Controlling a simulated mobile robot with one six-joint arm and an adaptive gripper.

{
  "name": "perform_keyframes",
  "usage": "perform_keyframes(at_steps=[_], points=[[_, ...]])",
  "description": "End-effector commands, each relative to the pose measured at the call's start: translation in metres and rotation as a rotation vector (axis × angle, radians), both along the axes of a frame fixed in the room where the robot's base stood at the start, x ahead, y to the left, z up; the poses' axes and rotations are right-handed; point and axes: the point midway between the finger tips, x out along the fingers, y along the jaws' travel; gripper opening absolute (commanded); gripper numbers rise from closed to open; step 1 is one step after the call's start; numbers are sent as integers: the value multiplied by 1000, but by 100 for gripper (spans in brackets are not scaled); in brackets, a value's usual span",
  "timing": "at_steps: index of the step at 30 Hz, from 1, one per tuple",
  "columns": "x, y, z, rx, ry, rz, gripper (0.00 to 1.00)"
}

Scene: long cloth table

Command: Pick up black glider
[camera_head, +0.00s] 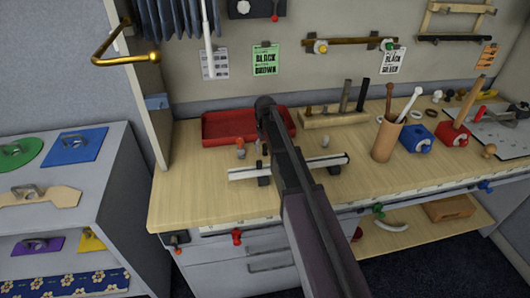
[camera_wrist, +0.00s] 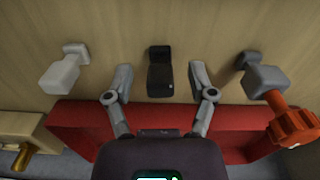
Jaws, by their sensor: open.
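The black glider (camera_wrist: 160,78) is a small dark piece on the wooden table, in the middle of the wrist view. My gripper (camera_wrist: 161,84) is open, with one finger on each side of the glider. A gap shows between each finger and the glider, so I see no grip. In the head view my arm hides the black glider and most of the gripper. A light grey glider (camera_wrist: 62,73) lies to the left in the wrist view. A darker grey piece (camera_wrist: 265,79) with an orange knob (camera_wrist: 293,126) lies to the right.
A red tray (camera_head: 222,127) lies behind the gripper. A wooden block with upright pegs (camera_head: 332,119) stands right of it, then a wooden cup with sticks (camera_head: 384,141). A light rail (camera_head: 252,172) lies near the table's front. The table's left front (camera_head: 185,195) is clear.

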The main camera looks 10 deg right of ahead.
Motion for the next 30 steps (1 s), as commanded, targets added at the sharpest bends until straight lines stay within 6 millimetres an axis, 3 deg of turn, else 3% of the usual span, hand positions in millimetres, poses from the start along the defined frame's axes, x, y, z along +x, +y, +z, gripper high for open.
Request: perform_keyframes(at_steps=[16,22,30], points=[[0,0,0,0,0,0,71],[0,0,0,0,0,0,13],[0,0,0,0,0,0,9]])
